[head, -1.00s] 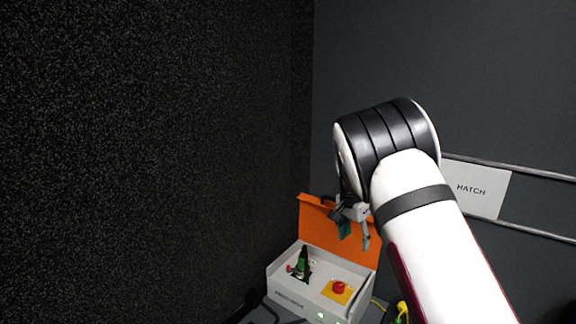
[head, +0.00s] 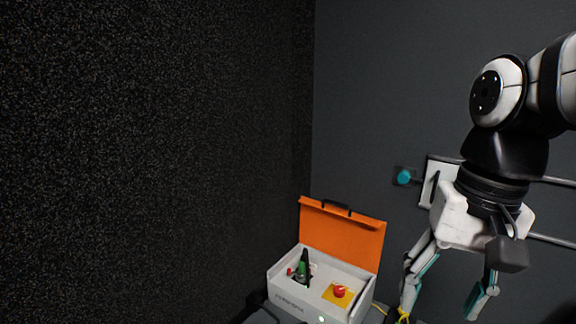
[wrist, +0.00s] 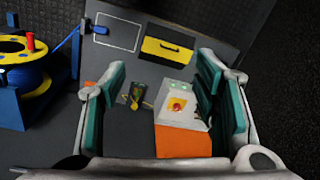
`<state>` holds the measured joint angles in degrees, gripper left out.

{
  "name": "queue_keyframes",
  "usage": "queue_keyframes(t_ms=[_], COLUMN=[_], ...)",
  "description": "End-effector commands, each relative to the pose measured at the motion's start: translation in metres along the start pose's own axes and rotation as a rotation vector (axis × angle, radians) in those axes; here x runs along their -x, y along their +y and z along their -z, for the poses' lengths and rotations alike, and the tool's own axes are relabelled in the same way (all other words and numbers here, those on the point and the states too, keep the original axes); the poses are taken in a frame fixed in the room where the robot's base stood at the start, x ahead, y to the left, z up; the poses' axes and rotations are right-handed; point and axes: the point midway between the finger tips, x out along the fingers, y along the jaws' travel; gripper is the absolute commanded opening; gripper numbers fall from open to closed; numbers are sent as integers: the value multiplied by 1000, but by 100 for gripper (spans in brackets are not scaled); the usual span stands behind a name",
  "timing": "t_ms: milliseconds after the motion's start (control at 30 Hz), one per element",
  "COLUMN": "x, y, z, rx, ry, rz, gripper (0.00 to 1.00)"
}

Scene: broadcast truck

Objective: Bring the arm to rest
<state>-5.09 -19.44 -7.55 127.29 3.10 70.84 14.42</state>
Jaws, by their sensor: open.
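My gripper (head: 446,290) hangs at the right of the head view, pointing down, with its teal-lined fingers spread wide and nothing between them. It is to the right of the white control box (head: 290,297) and apart from it. The box has its orange lid (head: 342,236) raised, with a green-and-black lever (head: 303,268) and a red button (head: 339,291) on a yellow plate. In the wrist view the box (wrist: 182,117) and its orange lid (wrist: 183,141) lie below, seen between the open fingers (wrist: 160,95).
A cable reel (wrist: 28,80) in a blue frame, a yellow case (wrist: 167,50) and a small dark device (wrist: 136,96) show in the wrist view. Rails (head: 552,238) run along the grey wall behind my arm, by a teal knob (head: 403,177). A black speckled wall (head: 150,150) fills the left.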

Motion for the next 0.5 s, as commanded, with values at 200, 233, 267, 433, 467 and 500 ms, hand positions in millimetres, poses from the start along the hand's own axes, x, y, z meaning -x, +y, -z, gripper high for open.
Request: queue_keyframes(t_ms=[200, 233, 267, 433, 467, 500], x=[-8, -10, -12, -25, -27, -31], y=[24, 27, 30, 43, 45, 48], z=[-77, -84, -92, -125, -130, -137], rx=[148, 162, 176, 244, 254, 267], ry=[10, 10, 10, 13, 13, 14], rz=[-35, -40, -46, -78, -83, -91], gripper=[56, 56, 56, 56, 56, 56])
